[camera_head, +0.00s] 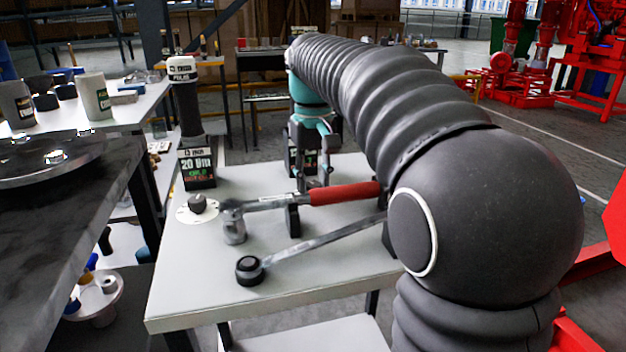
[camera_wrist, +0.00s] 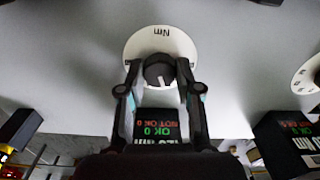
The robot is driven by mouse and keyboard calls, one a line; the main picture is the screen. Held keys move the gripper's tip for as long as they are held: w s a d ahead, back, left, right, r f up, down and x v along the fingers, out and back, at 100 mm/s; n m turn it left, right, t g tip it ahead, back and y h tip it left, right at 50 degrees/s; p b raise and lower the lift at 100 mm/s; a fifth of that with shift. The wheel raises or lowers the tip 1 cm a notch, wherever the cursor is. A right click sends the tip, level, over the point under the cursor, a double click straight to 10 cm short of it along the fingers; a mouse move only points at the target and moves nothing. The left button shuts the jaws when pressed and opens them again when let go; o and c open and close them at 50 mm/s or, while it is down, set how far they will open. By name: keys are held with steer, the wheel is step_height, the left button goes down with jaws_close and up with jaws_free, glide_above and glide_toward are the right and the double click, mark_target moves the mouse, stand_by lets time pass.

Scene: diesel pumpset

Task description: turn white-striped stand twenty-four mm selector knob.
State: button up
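In the wrist view, a dark round selector knob (camera_wrist: 155,71) with a white pointer line sits on a white dial disc (camera_wrist: 150,42) marked Nm. My gripper (camera_wrist: 158,66) has one finger on each side of the knob, with a visible gap at each side. The fingers look open; their height over the knob is hard to judge. The dial's black stand (camera_wrist: 157,128) with green OK and red NOT OK lettering shows between the fingers. In the head view, my gripper (camera_head: 313,183) points down at the stand (camera_head: 295,160); the knob is hidden there. I cannot make out a white stripe.
A second black stand (camera_head: 198,168) with its own dial knob (camera_head: 197,203) stands left on the grey table (camera_head: 185,285). A red-handled torque wrench (camera_head: 345,193) and a steel wrench (camera_head: 315,243) lie in front. The table's front left is clear.

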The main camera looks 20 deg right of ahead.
jaws_close()
steer(key=shift+n+p, duration=0.3)
steer(key=shift+r+n+p, duration=0.15)
steer(key=shift+n+p, duration=0.55)
steer(key=shift+n, duration=0.2)
steer(key=n+p, duration=0.1)
steer(key=n, duration=0.2)
steer(key=shift+n, duration=0.4)
steer(key=n, duration=0.3)
steer(key=shift+n, duration=2.2)
steer(key=shift+f, duration=0.2)
